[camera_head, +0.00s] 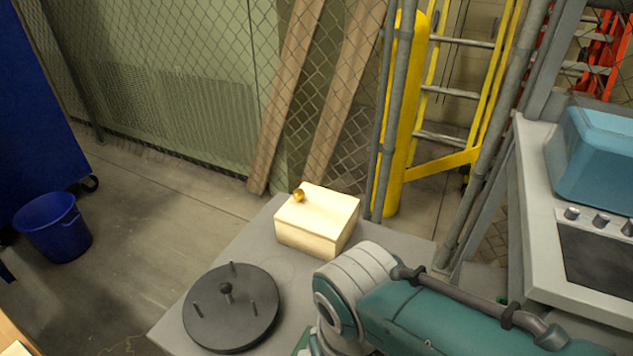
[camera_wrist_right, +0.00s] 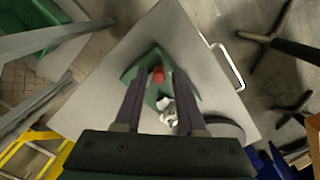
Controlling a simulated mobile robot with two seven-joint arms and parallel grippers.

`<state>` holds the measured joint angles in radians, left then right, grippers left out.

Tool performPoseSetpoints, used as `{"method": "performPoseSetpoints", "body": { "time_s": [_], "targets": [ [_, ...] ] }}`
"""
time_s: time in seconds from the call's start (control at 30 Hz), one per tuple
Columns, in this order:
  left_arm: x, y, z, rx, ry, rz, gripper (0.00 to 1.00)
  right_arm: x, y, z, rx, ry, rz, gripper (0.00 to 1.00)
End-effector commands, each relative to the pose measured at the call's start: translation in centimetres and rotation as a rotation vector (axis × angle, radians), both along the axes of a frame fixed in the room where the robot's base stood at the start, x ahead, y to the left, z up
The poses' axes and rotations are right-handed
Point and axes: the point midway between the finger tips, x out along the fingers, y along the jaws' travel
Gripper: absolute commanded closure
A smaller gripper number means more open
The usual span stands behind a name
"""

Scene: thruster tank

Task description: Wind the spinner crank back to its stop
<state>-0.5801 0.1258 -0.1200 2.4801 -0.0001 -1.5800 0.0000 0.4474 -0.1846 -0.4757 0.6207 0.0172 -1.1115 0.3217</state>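My right gripper (camera_wrist_right: 158,78) points down over the grey table in the right wrist view, with its two dark fingers apart. A red knob (camera_wrist_right: 157,74) shows between the fingertips, above or on a green base (camera_wrist_right: 133,72). Whether the fingers touch the knob cannot be told. A silver-white part (camera_wrist_right: 167,108) sits beside it between the fingers. I cannot tell for sure which part is the crank. In the head view my right arm hides most of this device. A dark round disc (camera_head: 231,305) with upright pegs lies on the table to its left. My left gripper is not in view.
A pale box (camera_head: 318,222) with a gold knob stands at the back of the grey table (camera_head: 180,320). A chain-link fence (camera_head: 210,90) and yellow post (camera_head: 402,120) stand behind. A counter with a blue case (camera_head: 597,160) is at right; a blue bucket (camera_head: 58,232) is on the floor.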

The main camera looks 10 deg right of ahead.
Motion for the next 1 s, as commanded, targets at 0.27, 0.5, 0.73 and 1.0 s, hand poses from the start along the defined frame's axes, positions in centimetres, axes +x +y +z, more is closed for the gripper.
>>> {"method": "performPoseSetpoints", "body": {
  "time_s": [0.27,0.5,0.73,1.0],
  "targets": [
    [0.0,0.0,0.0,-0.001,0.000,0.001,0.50,0.0,-0.1,-0.1,-0.001,0.001,0.000,0.50],
    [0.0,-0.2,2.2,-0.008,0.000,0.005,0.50,-0.1,0.0,2.5,-0.001,0.000,0.001,0.50],
    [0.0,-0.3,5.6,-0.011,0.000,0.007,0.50,0.0,0.2,7.3,-0.001,-0.002,0.001,0.50],
    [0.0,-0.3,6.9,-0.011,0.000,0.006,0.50,-0.1,0.3,9.9,-0.001,0.000,0.001,0.50]
  ]
}}
